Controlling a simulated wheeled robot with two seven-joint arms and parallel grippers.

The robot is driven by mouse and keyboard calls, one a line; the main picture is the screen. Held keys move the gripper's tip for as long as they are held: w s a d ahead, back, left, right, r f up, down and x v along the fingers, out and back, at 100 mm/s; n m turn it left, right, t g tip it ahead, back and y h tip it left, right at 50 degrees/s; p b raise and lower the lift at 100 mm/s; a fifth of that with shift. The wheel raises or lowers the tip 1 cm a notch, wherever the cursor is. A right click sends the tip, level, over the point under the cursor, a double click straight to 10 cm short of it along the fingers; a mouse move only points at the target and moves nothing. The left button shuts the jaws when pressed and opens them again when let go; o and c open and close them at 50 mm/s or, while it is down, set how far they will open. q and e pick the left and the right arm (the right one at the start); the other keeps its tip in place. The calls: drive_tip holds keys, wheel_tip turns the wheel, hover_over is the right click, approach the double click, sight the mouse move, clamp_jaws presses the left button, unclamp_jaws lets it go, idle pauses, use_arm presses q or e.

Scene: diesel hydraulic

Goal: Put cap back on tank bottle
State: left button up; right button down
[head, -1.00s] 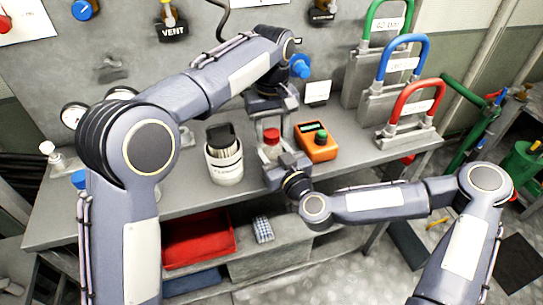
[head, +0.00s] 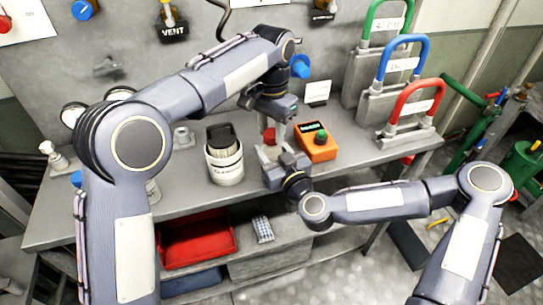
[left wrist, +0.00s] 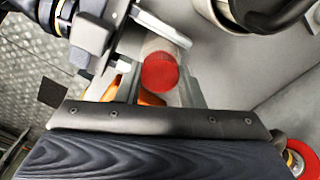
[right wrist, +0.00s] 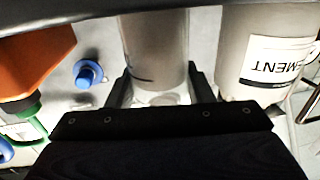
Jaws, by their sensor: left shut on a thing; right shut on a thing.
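The tank bottle (right wrist: 155,48) is a pale grey cylinder in the right wrist view, standing upright between the fingers of my right gripper (right wrist: 160,92). My right gripper is shut on it, low on its body. The red cap (left wrist: 160,73) is at the top of the bottle in the left wrist view, between the fingers of my left gripper (left wrist: 158,92), which is shut on it. In the head view the cap (head: 269,137) is partly covered by a left finger. My left gripper comes from above, my right from the front. I cannot tell whether the cap is fully seated.
A white labelled container (head: 224,163) stands left of the bottle. An orange device (head: 317,146) with a green knob is close on the right. Red, blue and green padlock-shaped stands (head: 405,115) are farther right. A red bin (head: 190,247) is on the lower shelf.

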use_arm(q)
drive_tip(key=o, duration=1.2)
drive_tip(key=shift+c, duration=0.2)
drive_tip(key=shift+r, duration=0.1)
wheel_tip(320, 180, up, 7)
drive_tip(key=shift+r, duration=0.15)
use_arm(e)
drive_tip(key=c, duration=0.6)
unclamp_jaws()
